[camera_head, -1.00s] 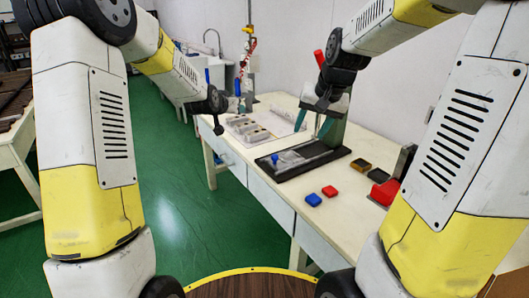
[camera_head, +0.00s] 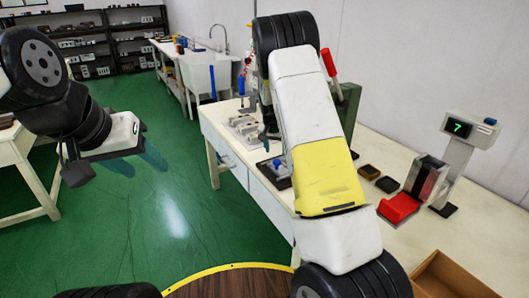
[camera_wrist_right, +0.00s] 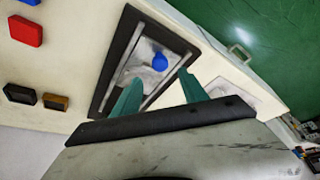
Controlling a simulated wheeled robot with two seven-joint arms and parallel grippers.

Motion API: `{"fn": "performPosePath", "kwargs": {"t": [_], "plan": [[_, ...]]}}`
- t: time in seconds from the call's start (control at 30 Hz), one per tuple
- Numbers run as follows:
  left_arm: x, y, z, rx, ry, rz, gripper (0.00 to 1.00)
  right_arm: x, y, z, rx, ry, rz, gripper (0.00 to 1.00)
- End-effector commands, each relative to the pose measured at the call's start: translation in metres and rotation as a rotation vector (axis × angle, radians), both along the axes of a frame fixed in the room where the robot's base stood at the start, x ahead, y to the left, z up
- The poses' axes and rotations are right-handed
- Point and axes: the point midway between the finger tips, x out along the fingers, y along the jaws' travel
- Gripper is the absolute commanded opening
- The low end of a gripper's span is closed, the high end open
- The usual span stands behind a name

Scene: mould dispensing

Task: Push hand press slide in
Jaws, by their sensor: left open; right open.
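The hand press shows in the head view by its dark green body (camera_head: 348,108) and red lever (camera_head: 328,62), partly hidden behind my right arm. Its slide, with a blue knob (camera_wrist_right: 159,62), lies in a black base frame (camera_wrist_right: 124,48) in the right wrist view. The knob also shows in the head view (camera_head: 277,163). My right gripper (camera_wrist_right: 159,90) is open, its two teal fingers over the slide area, one on each side below the knob. No contact can be made out. My left gripper (camera_head: 139,162) is open and empty over the green floor, away from the bench.
Red and blue blocks (camera_wrist_right: 25,30) lie on the bench, with small brown and black trays (camera_head: 369,171) near them. A red-based device (camera_head: 398,208) and a display reading 7 (camera_head: 457,128) stand at right. An open brown box (camera_head: 455,275) is in front. Grey parts (camera_head: 243,128) lie at the back left.

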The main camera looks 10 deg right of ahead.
Motion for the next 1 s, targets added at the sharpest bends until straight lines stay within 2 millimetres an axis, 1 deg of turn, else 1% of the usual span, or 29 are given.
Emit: {"fn": "performPosePath", "kwargs": {"t": [0.13,0.4,0.5,0.67,0.9,0.97,1.0], "plan": [[-0.003,0.0,-0.001,-0.001,0.004,0.001,0.52,0.005,-0.003,-0.014,-0.003,0.001,-0.001,0.51],[-0.002,0.0,-0.001,-0.002,0.003,0.001,0.52,0.02,-0.01,-0.054,-0.002,0.001,0.0,0.51],[-0.002,0.0,0.0,-0.001,0.002,0.001,0.52,0.024,-0.011,-0.064,-0.002,0.001,0.0,0.51],[-0.002,0.0,0.0,-0.001,0.002,0.001,0.52,0.027,-0.012,-0.072,-0.001,-0.001,0.001,0.51],[-0.002,0.0,0.0,0.0,0.002,0.001,0.52,0.028,-0.012,-0.072,-0.001,-0.001,0.001,0.51],[-0.002,0.0,0.0,0.0,0.002,0.001,0.52,0.028,-0.012,-0.072,-0.001,-0.001,0.001,0.39],[-0.002,0.0,0.0,0.0,0.002,0.001,0.52,0.028,-0.012,-0.072,-0.001,-0.001,0.001,0.31]]}}
